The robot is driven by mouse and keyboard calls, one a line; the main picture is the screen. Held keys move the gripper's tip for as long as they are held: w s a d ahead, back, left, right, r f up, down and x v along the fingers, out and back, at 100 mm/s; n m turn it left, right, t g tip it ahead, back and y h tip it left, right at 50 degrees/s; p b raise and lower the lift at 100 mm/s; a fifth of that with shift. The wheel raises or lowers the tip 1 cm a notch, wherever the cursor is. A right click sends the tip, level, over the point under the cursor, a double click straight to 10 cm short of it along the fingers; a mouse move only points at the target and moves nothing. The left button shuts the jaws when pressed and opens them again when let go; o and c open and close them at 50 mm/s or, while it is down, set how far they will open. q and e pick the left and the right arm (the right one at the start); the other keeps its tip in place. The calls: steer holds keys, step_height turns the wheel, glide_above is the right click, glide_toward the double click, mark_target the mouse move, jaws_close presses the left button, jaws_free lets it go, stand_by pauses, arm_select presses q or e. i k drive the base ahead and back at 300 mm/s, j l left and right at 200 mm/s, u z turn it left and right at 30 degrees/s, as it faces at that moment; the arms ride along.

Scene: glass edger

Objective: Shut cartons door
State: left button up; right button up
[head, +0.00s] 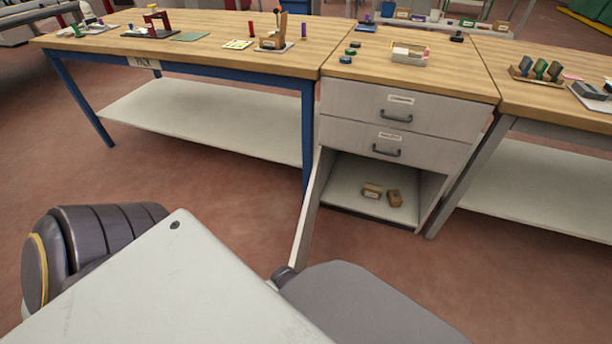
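The cartons door (308,215) is a pale panel that stands open at the left side of the cabinet's lower compartment, swung out toward me and seen nearly edge-on. Its near lower end is close to or partly hidden by a dark grey part of mine. Neither gripper can be made out; only large grey and white parts of my own body show at the bottom.
A long wooden workbench (200,60) with blue legs stands left of the cabinet (452,95). Another bench (560,110) stands at the right. Blocks and a small tray (408,62) sit on the cabinet top. The reddish floor (480,280) before the cabinet's right side is clear.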

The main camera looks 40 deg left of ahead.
mark_target(303, 225)
steer(key=k+j, duration=0.35)
steer(key=j, duration=0.75)
steer(key=i+j+u, duration=0.15)
steer(key=j, duration=0.55)
steer(key=k+j, duration=0.05)
